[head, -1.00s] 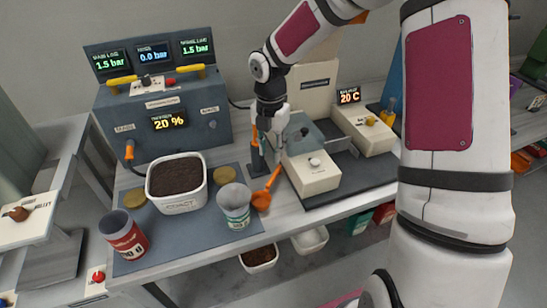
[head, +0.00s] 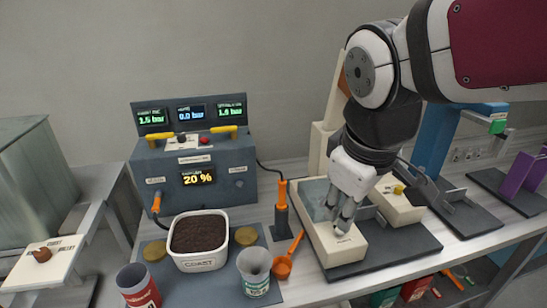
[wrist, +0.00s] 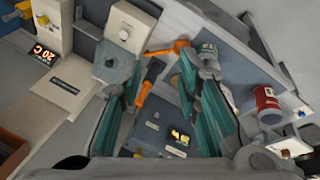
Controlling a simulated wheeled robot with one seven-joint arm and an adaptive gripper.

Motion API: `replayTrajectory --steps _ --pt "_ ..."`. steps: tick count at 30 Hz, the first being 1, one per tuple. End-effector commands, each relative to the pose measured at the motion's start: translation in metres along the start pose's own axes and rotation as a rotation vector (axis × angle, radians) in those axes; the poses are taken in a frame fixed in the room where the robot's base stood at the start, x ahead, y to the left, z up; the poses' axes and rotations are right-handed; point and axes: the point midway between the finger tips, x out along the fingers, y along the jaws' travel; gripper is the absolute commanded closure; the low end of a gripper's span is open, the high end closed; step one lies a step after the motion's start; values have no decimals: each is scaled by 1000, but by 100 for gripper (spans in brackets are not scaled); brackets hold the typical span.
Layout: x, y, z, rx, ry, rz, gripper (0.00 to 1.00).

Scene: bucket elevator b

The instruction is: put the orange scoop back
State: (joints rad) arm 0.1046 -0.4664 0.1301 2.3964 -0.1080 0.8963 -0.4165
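The orange scoop (head: 283,266) lies at the right edge of the blue-grey mat, its bowl beside the pale cup and its handle angled toward the dark stand. It also shows in the wrist view (wrist: 179,46). The dark stand (head: 281,224) holds an upright orange-handled tool (head: 281,188), which also shows in the wrist view (wrist: 145,92). My gripper (head: 340,222) is over the cream box with the grey top, right of the stand and scoop. In the wrist view its two fingers (wrist: 163,68) are wide apart with nothing held between them.
A white tub of dark grounds (head: 202,263), a pale cup (head: 254,285) and a red cup (head: 138,288) stand at the front left. The blue gauge console (head: 195,165) is behind them. The cream box (head: 338,250) and dark tray (head: 410,240) occupy the right.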

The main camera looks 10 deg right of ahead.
Motion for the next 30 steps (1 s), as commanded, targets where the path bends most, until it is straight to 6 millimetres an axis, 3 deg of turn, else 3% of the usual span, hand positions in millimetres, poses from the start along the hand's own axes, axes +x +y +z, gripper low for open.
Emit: replayTrajectory --steps 3,9,30 --pt "-17 -14 21 230 78 -22 69" --pt "-28 -30 41 470 144 -80 69" --pt "-29 -33 44 518 154 -94 69"
